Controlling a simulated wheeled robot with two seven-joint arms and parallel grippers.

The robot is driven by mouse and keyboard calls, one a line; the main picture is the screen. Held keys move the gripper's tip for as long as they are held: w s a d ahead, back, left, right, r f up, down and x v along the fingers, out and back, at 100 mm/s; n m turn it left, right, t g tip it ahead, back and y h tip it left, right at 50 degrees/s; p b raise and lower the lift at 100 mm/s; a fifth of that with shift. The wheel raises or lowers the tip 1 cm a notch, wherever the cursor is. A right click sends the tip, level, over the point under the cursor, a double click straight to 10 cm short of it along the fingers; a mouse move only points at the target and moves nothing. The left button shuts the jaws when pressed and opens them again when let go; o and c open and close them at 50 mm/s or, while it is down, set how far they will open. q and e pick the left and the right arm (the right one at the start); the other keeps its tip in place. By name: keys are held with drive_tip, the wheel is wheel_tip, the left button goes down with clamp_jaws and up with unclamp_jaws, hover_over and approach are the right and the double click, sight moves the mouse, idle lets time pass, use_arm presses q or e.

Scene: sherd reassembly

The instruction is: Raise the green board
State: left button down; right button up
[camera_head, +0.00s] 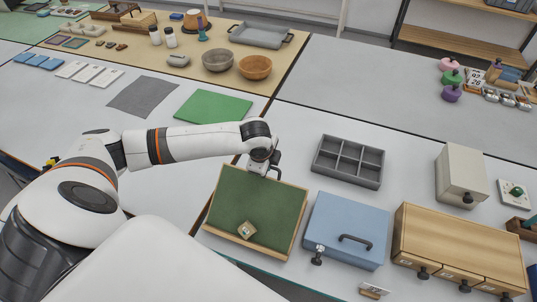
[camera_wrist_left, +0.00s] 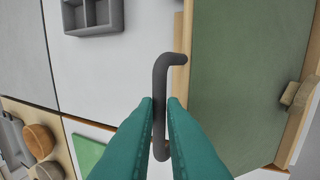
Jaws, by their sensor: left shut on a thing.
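A dark grey bar handle (camera_wrist_left: 160,75) stands at the board's far edge. My left gripper (camera_wrist_left: 160,108), with teal fingers, is shut on this handle. In the head view the left gripper (camera_head: 264,169) is at the board's top edge, its fingers mostly hidden. A small wooden block (camera_head: 246,229) sits on the lower part of the board. My right gripper is not in view.
A blue box (camera_head: 345,228) with a handle stands right of the board, then a wooden drawer unit (camera_head: 460,243). A grey divided tray (camera_head: 348,162) lies behind them. A green mat (camera_head: 213,106) and a grey mat (camera_head: 143,97) lie farther back.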

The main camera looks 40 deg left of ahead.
use_arm(q)
drive_tip(key=shift+s+d+r+p, duration=0.15)
drive_tip(key=shift+s+p, duration=0.15)
drive_tip(key=shift+s, duration=0.3)
drive_tip(key=c, duration=1.5)
unclamp_jaws()
drive_tip(key=shift+r, duration=0.15)
drive_tip(key=b+v, duration=0.1)
drive_tip(key=v, duration=1)
drive_tip(key=shift+s+r, duration=0.15)
drive_tip(key=shift+r, duration=0.15)
drive_tip(key=shift+d+f, duration=0.1)
